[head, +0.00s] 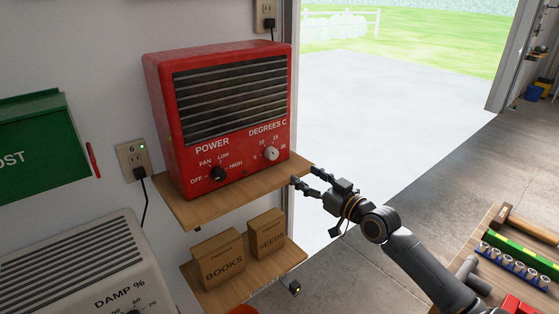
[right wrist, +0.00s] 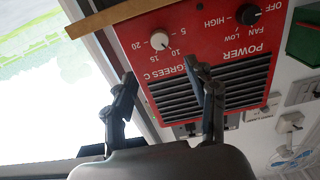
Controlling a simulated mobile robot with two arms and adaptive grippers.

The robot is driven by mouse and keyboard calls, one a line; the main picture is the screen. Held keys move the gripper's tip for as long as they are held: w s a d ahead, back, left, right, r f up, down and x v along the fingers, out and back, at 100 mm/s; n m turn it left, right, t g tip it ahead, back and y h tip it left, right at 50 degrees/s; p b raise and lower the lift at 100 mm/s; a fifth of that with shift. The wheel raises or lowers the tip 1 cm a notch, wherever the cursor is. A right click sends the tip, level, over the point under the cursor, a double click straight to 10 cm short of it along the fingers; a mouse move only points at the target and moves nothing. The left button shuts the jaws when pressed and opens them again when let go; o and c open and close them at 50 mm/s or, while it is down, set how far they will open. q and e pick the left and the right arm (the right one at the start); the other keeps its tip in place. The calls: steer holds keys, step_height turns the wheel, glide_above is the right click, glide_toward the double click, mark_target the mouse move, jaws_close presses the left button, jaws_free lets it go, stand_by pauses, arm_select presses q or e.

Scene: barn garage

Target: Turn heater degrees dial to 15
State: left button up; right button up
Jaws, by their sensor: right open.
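The red heater (head: 215,120) stands on a wooden shelf against the wall. Its white degrees dial (head: 271,153) is at the lower right of its front, with marks from 5 to 20 around it. I cannot surely read where its pointer stands. My right gripper (head: 307,181) is open and empty, just right of the heater and a little below the dial. In the right wrist view the heater appears upside down, and the dial (right wrist: 160,40) lies beyond and between the two spread fingertips (right wrist: 158,73), apart from them. My left gripper is out of view.
The black power dial (head: 218,173) is left of the degrees dial. The shelf edge (head: 240,196) runs under the heater, close to my right fingers. Boxes marked BOOKS (head: 220,260) and SEEDS (head: 267,235) stand on a lower shelf. Open doorway space lies to the right.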

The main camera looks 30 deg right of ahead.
mark_target(274, 156)
steer(key=w, duration=0.8)
steer(key=w+a+p, duration=0.1)
steer(key=w, duration=0.4)
steer(key=shift+w+f, duration=0.1)
steer(key=c, duration=1.1)
